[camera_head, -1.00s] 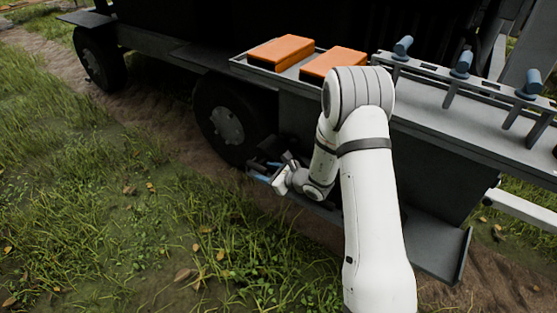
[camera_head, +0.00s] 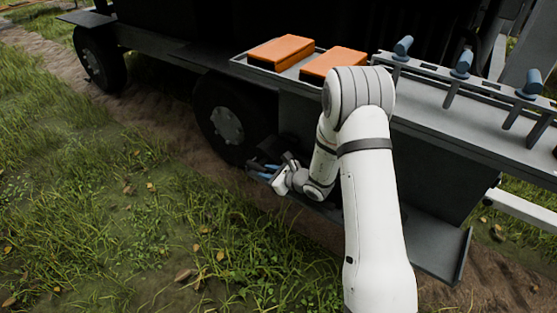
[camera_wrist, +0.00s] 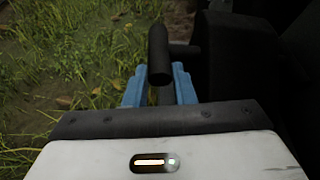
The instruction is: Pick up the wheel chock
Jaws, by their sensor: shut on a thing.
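My gripper (camera_head: 264,170) is low beside the lower tray of the vehicle, near the dark wheel, and my arm hides part of this area. In the wrist view its two blue fingers (camera_wrist: 160,88) are shut on the wheel chock's dark round handle (camera_wrist: 159,52). The handle stands upright between the fingers, with a short bar running right from it. The rest of the chock is dark and hard to make out, partly hidden by the gripper. In the head view only small dark parts show around the fingers.
The vehicle's wheel (camera_head: 228,120) stands just behind the gripper. Above is a shelf with two orange boxes (camera_head: 281,52) and a rack with several blue-handled tools (camera_head: 462,64). The lower tray (camera_head: 430,238) extends right. Open grass (camera_head: 110,220) lies left and in front.

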